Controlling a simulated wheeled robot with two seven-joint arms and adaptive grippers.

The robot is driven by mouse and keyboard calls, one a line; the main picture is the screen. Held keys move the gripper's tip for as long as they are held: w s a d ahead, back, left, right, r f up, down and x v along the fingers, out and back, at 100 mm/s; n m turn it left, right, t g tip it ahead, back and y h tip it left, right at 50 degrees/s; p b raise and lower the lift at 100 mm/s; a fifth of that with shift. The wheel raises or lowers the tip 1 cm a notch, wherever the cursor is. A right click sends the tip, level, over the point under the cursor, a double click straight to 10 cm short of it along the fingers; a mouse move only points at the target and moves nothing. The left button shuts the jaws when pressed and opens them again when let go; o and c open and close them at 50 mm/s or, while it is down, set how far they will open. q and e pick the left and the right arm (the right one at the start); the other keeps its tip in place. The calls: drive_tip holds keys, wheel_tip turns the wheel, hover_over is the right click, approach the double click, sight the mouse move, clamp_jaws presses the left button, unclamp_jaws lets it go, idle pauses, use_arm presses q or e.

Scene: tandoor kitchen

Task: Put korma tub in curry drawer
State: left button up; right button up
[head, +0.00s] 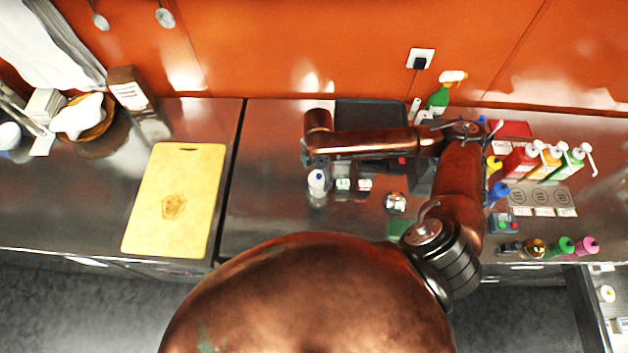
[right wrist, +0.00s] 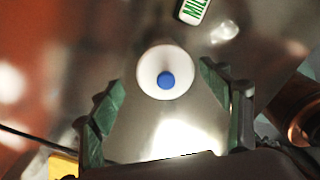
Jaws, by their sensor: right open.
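A white round tub (right wrist: 162,73) with a blue dot on top stands on the steel counter. It also shows in the head view (head: 317,182), just below the end of my right arm; I cannot read a name on it. My right gripper (right wrist: 163,88) is open, with its green-padded fingers on either side of the tub in the wrist view; I see no clear contact. An open drawer (head: 587,312) with pale round items inside shows at the lower right of the head view; I cannot read whether it is the curry drawer. My left gripper is not in view.
Small labels (head: 343,184) lie right of the tub; one reads "MIL" in the wrist view (right wrist: 194,10). Several bottles (head: 545,160) and round coasters crowd the right counter. A yellow cutting board (head: 176,200) lies left. A dark tray (head: 370,112) sits behind my forearm.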

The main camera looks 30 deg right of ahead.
drive_tip(key=f, duration=0.7)
drive_tip(key=shift+s+d, duration=0.2)
drive_tip(key=shift+s, duration=0.1)
drive_tip(key=c, duration=1.7)
drive_tip(key=shift+r, duration=0.1)
